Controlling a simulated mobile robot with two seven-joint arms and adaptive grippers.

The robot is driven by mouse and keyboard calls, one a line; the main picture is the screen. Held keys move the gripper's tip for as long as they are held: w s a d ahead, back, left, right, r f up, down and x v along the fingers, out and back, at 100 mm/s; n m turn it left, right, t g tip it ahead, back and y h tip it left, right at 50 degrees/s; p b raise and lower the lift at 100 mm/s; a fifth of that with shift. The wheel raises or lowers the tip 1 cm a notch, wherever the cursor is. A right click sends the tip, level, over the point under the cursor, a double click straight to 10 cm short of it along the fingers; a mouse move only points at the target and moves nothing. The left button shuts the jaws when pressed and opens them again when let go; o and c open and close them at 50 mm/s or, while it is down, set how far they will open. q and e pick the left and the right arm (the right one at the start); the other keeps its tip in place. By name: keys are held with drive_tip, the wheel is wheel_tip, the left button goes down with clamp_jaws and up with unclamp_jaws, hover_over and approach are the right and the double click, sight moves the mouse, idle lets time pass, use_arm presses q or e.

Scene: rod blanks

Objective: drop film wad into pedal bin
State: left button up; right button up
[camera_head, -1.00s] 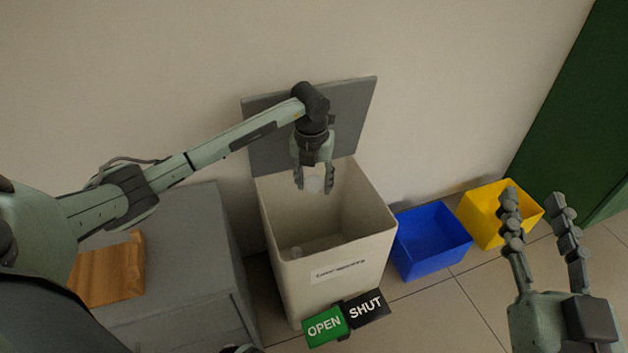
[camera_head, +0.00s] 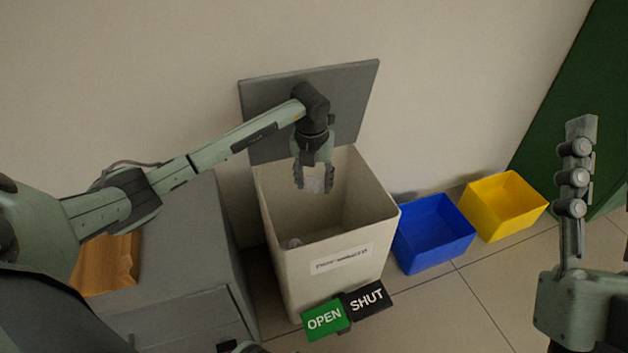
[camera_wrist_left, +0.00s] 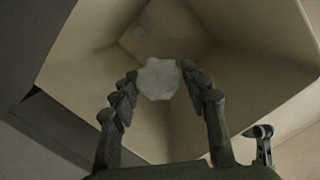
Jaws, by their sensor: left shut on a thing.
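The film wad, a pale crumpled lump (camera_head: 314,184), is between the fingertips of my left gripper (camera_head: 314,189), which is shut on it. In the left wrist view the wad (camera_wrist_left: 158,80) is pinched between both fingers, over the bin's inside. The pedal bin (camera_head: 300,285) is a tall cream box with its grey lid (camera_head: 345,112) raised against the wall. My left gripper points down over the back part of the bin's mouth. My right gripper (camera_head: 579,135) is seen side-on at the right, so its opening does not show.
Blue (camera_head: 435,250) and yellow (camera_head: 510,220) bins stand to the right. A grey cabinet (camera_head: 185,245) with a brown item stands left.

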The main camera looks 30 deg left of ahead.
sight(312, 184)
use_arm(q)
drive_tip(key=o, duration=0.8)
drive_tip(key=shift+r, duration=0.1)
drive_tip(key=r, duration=0.4)
drive_tip(key=s+r, duration=0.1)
drive_tip(key=r, duration=0.6)
drive_tip(key=shift+s+d+r, duration=0.2)
drive_tip(key=shift+r, duration=0.2)
drive_tip(key=shift+s, duration=0.1)
